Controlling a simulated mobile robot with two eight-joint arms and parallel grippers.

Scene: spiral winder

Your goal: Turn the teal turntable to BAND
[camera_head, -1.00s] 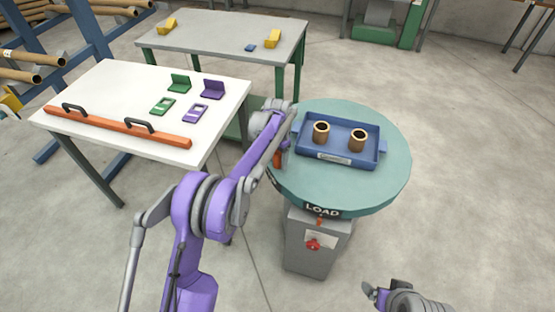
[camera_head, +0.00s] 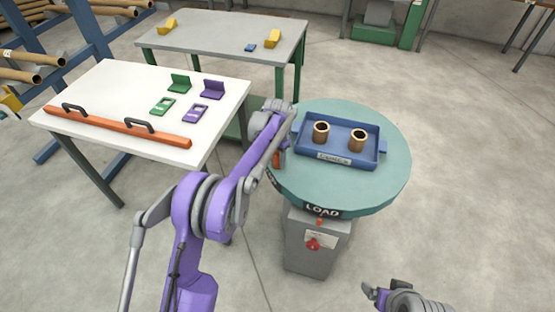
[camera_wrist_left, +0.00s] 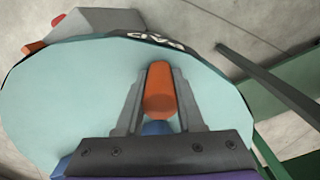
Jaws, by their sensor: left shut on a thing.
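The teal turntable (camera_head: 390,190) stands on a grey pedestal. Its LOAD label (camera_head: 322,211) faces front, above a small orange pointer (camera_head: 319,222) on the pedestal. My left gripper (camera_wrist_left: 161,95) is shut on an upright orange handle (camera_wrist_left: 160,88) near the turntable's rim. In the head view a bit of the orange handle (camera_head: 277,160) shows at the left edge, mostly behind my left arm. Another rim label (camera_wrist_left: 155,40) shows upside down in the wrist view; I cannot read it surely. My right gripper (camera_head: 372,292) is low at right, away from the turntable; its jaws are unclear.
A blue tray (camera_head: 312,164) with two brown tubes sits on the turntable. The pedestal (camera_head: 310,255) has a red knob. A white table (camera_head: 110,85) with an orange bar and small brackets stands left. A grey table (camera_head: 215,35) is behind. Floor to the right is clear.

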